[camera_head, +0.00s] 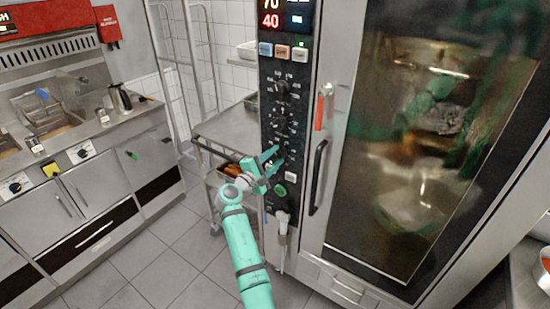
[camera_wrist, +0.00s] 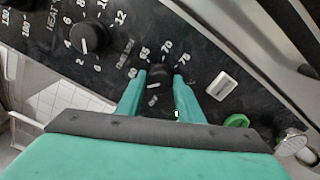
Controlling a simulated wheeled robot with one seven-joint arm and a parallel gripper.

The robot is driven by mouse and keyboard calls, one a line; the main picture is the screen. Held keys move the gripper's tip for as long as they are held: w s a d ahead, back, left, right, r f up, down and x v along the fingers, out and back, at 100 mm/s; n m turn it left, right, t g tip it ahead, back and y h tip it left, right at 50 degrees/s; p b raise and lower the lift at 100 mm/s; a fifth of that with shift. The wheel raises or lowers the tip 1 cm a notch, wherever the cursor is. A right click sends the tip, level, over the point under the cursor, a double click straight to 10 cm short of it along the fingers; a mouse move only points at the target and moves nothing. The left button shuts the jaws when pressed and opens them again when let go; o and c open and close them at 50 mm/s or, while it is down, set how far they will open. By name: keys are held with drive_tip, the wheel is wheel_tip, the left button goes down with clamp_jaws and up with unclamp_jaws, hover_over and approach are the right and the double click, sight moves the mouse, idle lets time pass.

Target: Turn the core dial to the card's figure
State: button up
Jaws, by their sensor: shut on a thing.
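The core dial (camera_wrist: 158,77) is a small black knob on the oven's black control panel (camera_wrist: 215,50). White figures 60, 65, 70 and 75 run around its upper side in the wrist view. My green gripper (camera_wrist: 160,92) has one finger on each side of the knob and is shut on it. In the head view my gripper (camera_head: 275,160) reaches the lower part of the panel (camera_head: 268,110) and largely hides the dial. A pale mark shows on the knob's lower part, but I cannot tell which figure it points to. I cannot make out a card with a readable figure.
A larger dial (camera_wrist: 90,37) sits left of the core dial; a white switch (camera_wrist: 221,85) and a green knob (camera_wrist: 237,121) sit to its right. The oven door handle (camera_head: 318,178) stands close right of the panel. A steel trolley (camera_head: 225,130) stands left.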

drive_tip(key=m, duration=0.4)
drive_tip(key=shift+d+m, duration=0.15)
drive_tip(key=shift+m, duration=0.15)
idle(0.5)
drive_tip(key=o, duration=1)
drive_tip(key=shift+f, duration=0.1)
drive_tip(key=shift+s+a, duration=0.35)
drive_tip(key=shift+a, duration=0.05)
drive_tip(key=v, duration=0.9)
drive_tip(key=shift+s+a, duration=0.2)
drive_tip(key=shift+s, duration=0.15)
